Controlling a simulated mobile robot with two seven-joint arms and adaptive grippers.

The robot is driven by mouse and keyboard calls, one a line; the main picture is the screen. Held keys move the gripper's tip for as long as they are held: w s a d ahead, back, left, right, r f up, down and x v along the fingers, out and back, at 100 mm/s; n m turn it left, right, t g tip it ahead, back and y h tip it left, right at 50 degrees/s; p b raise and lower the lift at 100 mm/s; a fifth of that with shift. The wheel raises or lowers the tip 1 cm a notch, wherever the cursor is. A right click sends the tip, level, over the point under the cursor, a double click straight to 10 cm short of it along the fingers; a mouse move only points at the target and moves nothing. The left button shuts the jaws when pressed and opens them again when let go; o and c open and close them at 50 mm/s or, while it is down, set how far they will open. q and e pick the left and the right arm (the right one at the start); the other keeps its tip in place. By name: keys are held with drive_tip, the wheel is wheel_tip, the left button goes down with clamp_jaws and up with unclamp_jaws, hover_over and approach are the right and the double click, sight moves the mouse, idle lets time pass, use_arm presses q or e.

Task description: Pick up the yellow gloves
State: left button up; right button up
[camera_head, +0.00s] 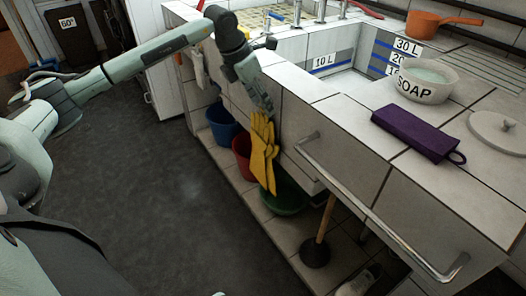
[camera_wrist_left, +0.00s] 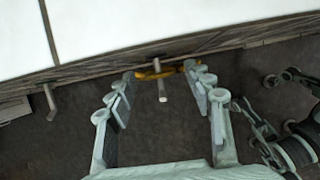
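The yellow gloves (camera_head: 263,152) hang against the tiled front of the sink counter in the head view. My left gripper (camera_head: 265,106) is just above them, by the counter's side. In the left wrist view, its fingers (camera_wrist_left: 163,82) are spread wide. A strip of the yellow gloves (camera_wrist_left: 155,73) shows beyond and between the fingertips, by a metal peg (camera_wrist_left: 162,92). I see no grip on the gloves. Jointed grey-green parts at the right edge of the left wrist view look like my right gripper (camera_wrist_left: 285,125). Its finger state is unclear.
Blue (camera_head: 222,124), red (camera_head: 243,152) and green (camera_head: 288,198) buckets stand below the counter. A metal rail (camera_head: 375,205) runs along the front. A soap bowl (camera_head: 424,85) and purple case (camera_head: 417,134) lie on top. The floor at left is clear.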

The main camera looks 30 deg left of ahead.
use_arm(q)
clamp_jaws()
drive_tip(key=shift+r, duration=0.1)
